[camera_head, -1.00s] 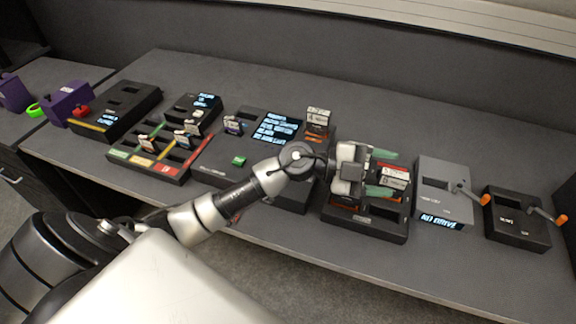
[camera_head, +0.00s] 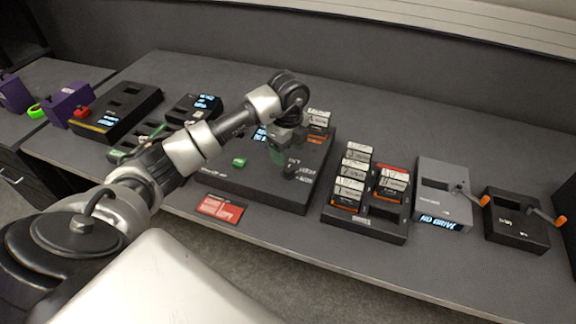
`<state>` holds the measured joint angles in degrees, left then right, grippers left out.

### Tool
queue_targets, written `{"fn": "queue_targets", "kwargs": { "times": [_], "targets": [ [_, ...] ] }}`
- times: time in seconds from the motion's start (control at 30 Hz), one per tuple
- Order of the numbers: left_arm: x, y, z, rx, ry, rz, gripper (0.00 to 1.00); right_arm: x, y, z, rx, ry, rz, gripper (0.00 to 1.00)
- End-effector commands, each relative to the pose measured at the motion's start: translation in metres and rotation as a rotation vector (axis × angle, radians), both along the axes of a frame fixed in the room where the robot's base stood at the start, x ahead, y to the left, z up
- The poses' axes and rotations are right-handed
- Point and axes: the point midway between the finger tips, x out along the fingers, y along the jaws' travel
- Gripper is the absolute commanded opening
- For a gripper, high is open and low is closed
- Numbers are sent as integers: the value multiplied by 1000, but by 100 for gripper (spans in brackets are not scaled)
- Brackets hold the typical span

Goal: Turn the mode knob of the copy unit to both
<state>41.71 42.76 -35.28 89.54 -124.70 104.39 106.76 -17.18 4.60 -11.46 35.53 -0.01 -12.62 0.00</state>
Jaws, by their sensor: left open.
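The copy unit (camera_head: 262,190) is the wide black box in the middle of the bench. It has a green button (camera_head: 239,162), a lit screen (camera_head: 261,134) mostly hidden behind my arm, and a drive cartridge (camera_head: 317,121) standing at its back right. A small dark knob (camera_head: 291,171) with pale lettering beside it appears on its right half; its setting is too small to read. My left gripper (camera_head: 281,156) points down over the unit, close to the knob, and is open. Whether it touches the knob cannot be told. My right gripper is not in view.
Right of the unit, a black rack (camera_head: 365,232) holds several drives. Beyond it stand a grey box (camera_head: 443,190) reading "NO DRIVE" and a black box (camera_head: 515,220), each with an orange-handled lever. A red label (camera_head: 220,208) lies at the front edge. My arm covers the left tray.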

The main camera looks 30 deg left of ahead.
Motion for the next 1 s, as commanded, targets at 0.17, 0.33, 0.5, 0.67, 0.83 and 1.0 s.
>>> {"fn": "queue_targets", "kwargs": {
  "times": [0.17, 0.33, 0.5, 0.67, 0.83, 1.0],
  "targets": [
    [-1, 0, -35, -2, 4, 0, 63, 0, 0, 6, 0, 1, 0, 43],
    [0, -1, -57, -3, 0, -2, 63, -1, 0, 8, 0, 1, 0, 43],
    [0, 0, -67, -2, -1, -2, 63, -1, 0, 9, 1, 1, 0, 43],
    [0, -1, -69, -2, -2, -3, 63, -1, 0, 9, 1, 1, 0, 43],
    [0, -1, -68, -2, -2, -3, 52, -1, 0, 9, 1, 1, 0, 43],
    [0, -1, -68, -2, -2, -3, 26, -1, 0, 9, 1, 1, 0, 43]
  ]
}}
